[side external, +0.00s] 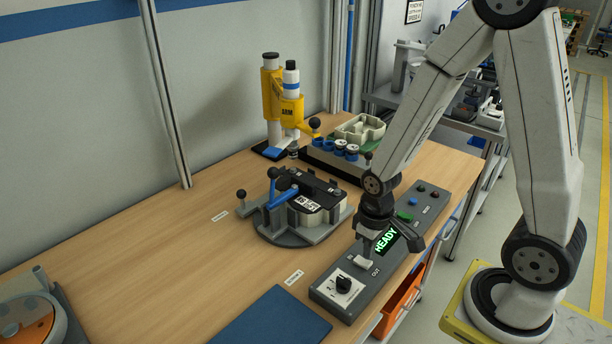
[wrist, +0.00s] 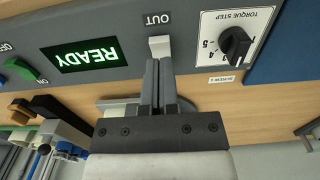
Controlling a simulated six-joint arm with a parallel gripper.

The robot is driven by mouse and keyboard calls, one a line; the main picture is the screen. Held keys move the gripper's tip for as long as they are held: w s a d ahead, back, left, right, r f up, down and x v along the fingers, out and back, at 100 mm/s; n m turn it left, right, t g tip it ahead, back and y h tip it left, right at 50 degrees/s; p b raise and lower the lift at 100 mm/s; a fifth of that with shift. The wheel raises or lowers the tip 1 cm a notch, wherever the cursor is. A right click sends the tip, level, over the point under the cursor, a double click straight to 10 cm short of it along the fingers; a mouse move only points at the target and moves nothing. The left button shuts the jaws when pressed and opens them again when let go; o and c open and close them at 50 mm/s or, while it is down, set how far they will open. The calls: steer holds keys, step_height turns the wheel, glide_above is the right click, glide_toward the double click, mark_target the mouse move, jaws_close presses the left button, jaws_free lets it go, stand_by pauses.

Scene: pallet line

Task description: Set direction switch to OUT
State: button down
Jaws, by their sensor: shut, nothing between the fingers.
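The direction switch is a pale rocker (side external: 363,262) on the grey control panel (side external: 330,291). An OUT label (side external: 376,271) is on its near side. In the wrist view the rocker (wrist: 160,46) shows just below the OUT label (wrist: 158,19). My gripper (side external: 366,252) is shut and empty, pointing down at the switch. In the wrist view the fingertips (wrist: 160,62) are side by side at the rocker's edge away from OUT. I cannot tell whether they touch it or which way it is tilted. The fingers hide the panel behind them.
The torque knob (side external: 343,284) is on the panel's near end. A lit READY display (side external: 386,239) and the green button (side external: 405,216) lie on the far side. A clamp fixture (side external: 290,230) stands left of the panel; a blue mat (side external: 270,318) lies in front.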

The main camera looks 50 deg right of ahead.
steer(key=shift+f, duration=1.2)
stand_by(1.2)
steer(key=shift+r, duration=3.5)
steer(key=shift+w+a+r+t, duration=0.45)
steer(key=shift+a+r+t, duration=0.2)
steer(key=shift+r, duration=0.15)
steer(key=shift+w+a+r+t, duration=0.4)
steer(key=shift+a+r+t, duration=0.25)
steer(key=shift+r, duration=0.1)
